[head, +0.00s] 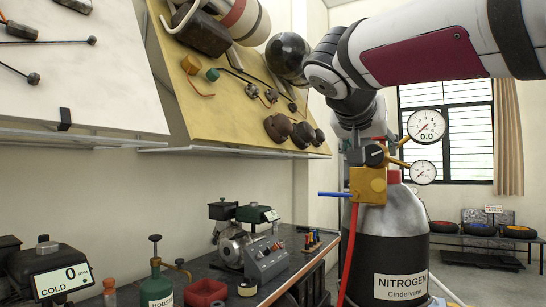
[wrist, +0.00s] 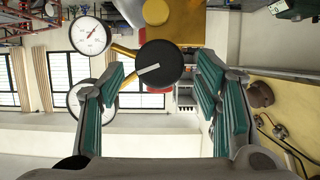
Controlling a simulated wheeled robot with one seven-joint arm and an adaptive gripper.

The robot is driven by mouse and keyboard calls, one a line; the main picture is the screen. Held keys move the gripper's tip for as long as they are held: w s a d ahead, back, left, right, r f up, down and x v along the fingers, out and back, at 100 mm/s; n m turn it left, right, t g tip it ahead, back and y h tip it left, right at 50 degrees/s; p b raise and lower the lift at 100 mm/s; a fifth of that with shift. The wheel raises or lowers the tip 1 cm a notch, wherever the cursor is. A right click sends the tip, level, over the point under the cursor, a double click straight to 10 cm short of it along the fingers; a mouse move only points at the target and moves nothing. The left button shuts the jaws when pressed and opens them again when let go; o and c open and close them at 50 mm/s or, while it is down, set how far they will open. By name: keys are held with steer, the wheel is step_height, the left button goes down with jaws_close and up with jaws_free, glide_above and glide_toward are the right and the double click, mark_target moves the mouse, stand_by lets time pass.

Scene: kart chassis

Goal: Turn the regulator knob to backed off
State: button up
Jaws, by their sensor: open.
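The regulator knob (wrist: 160,66) is a black round knob with a white pointer line, tilted slightly from level in the wrist view. In the head view the knob (head: 375,155) sits on the brass regulator body (head: 368,185) above the nitrogen cylinder (head: 393,235). My gripper (wrist: 162,74) is open, its teal-padded fingers to the left and right of the knob, with visible gaps; I cannot tell whether the tips reach its depth. In the head view my gripper (head: 358,128) is just above the knob, its fingers partly hidden.
Two dials, an upper gauge (head: 426,126) showing 0.0 and a lower gauge (head: 422,172), stick out right of the regulator. A blue lever (head: 334,194) and red hose (head: 349,250) are on its left. A workbench (head: 285,275) with devices and a tilted tan board (head: 225,95) stand left.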

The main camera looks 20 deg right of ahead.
steer(key=shift+x, duration=1.35)
steer(key=shift+c, duration=0.3)
steer(key=c, duration=1.1)
steer(key=n+g+h, duration=0.1)
steer(key=n, duration=0.1)
steer(key=n+g+h, duration=0.1)
steer(key=n, duration=0.1)
steer(key=shift+w+a+f+n+b, duration=0.1)
steer(key=shift+n+b, duration=0.2)
steer(key=n+h, duration=0.1)
steer(key=n, duration=0.1)
steer(key=n+g+h, duration=0.1)
steer(key=n, duration=0.1)
steer(key=shift+w+a+n+h, duration=0.1)
steer(key=shift+n+h, duration=0.2)
steer(key=shift+g+b, duration=0.3)
